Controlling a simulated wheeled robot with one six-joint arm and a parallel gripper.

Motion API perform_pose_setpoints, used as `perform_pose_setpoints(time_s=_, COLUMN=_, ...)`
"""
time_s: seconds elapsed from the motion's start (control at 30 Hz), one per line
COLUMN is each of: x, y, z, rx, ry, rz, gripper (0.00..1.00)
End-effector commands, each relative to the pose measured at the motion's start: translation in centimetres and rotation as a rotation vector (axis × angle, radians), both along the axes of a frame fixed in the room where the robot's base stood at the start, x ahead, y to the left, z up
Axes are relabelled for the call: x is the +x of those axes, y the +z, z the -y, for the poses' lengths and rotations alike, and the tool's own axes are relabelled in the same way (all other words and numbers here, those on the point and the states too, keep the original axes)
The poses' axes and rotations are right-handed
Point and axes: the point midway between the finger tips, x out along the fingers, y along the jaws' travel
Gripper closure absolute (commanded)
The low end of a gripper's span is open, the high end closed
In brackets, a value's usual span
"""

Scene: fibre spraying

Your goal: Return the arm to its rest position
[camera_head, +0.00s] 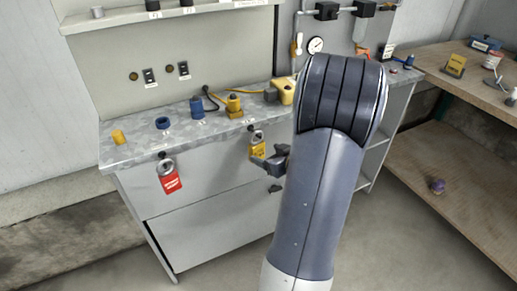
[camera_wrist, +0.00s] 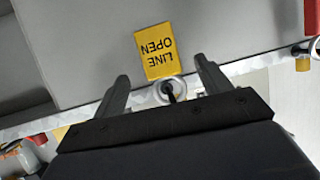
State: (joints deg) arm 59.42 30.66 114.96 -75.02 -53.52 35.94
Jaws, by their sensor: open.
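My arm (camera_head: 330,180) rises in the foreground of the head view and hides part of the bench behind it. My gripper (camera_head: 275,162) is in front of the bench's front face, just below and right of a yellow tag (camera_head: 257,148). In the wrist view my gripper (camera_wrist: 161,68) has its two fingers wide apart with nothing clamped between them. The yellow tag, reading LINE OPEN, shows upside down beyond the fingers (camera_wrist: 157,50). It hangs by a metal ring (camera_wrist: 170,90) at the bench edge. I cannot tell the exact gap between fingers and tag.
The grey bench (camera_head: 180,143) holds a blue ring (camera_head: 162,123), a blue cylinder (camera_head: 197,108) and yellow fittings (camera_head: 234,106). A red tag (camera_head: 170,180) hangs at its front left. A wooden shelf unit (camera_head: 450,150) stands at right. Floor between is clear.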

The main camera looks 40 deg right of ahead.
Motion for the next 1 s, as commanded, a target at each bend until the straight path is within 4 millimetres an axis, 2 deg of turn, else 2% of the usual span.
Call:
perform_pose_setpoints(time_s=0.1, x=-1.5, y=0.8, z=0.0, rx=-0.001, ry=-0.003, rz=0.003, gripper=0.28)
perform_pose_setpoints(time_s=0.2, x=-2.2, y=1.1, z=-0.1, rx=-0.001, ry=-0.001, rz=0.003, gripper=0.28)
perform_pose_setpoints(time_s=0.63, x=-2.3, y=1.1, z=-0.2, rx=-0.001, ry=0.001, rz=0.004, gripper=0.28)
perform_pose_setpoints(time_s=0.77, x=-1.5, y=0.6, z=-0.2, rx=0.0, ry=0.004, rz=0.002, gripper=0.28)
perform_pose_setpoints(time_s=1.0, x=2.2, y=-1.1, z=-0.1, rx=0.002, ry=0.007, rz=-0.002, gripper=0.28)
